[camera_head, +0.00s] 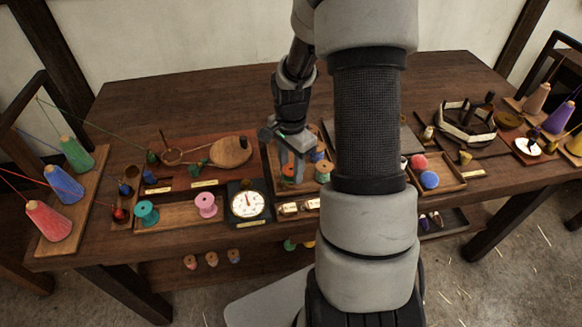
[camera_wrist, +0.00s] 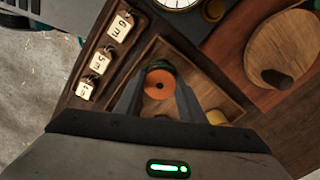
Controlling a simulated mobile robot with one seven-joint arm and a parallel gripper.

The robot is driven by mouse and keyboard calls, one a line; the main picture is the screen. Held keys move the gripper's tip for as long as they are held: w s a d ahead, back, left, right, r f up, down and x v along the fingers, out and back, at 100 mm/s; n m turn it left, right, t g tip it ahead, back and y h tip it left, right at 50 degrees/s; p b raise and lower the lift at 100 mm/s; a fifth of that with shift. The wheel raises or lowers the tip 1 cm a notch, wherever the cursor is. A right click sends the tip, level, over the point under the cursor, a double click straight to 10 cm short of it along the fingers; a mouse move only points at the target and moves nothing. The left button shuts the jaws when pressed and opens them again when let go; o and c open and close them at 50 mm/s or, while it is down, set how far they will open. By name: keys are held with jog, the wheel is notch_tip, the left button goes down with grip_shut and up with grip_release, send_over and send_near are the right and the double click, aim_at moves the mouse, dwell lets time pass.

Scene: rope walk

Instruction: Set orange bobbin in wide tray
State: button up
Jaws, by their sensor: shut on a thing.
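The orange bobbin (camera_wrist: 159,85) is between the two fingers of my gripper (camera_wrist: 158,98) in the wrist view, and the fingers are shut on it. Something dark green shows just behind it. In the head view my gripper (camera_head: 292,158) points down over the middle tray (camera_head: 269,178), with the orange bobbin (camera_head: 287,173) low between its fingers. A green bobbin (camera_head: 323,171) and a blue one (camera_head: 317,156) are close to its right. A long, wide tray (camera_head: 178,214) at the left holds a teal bobbin (camera_head: 147,212) and a pink bobbin (camera_head: 206,205), with bare floor between them.
A dial scale (camera_head: 247,203) stands between the long tray and the middle tray. A right tray holds a red ball (camera_head: 418,161) and a blue ball (camera_head: 429,180). My arm hides part of the table.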

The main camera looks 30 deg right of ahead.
jog(key=shift+f, duration=0.15)
jog(key=o, duration=1.3)
jog(key=shift+r+p, duration=2.7)
jog(key=shift+r, duration=1.4)
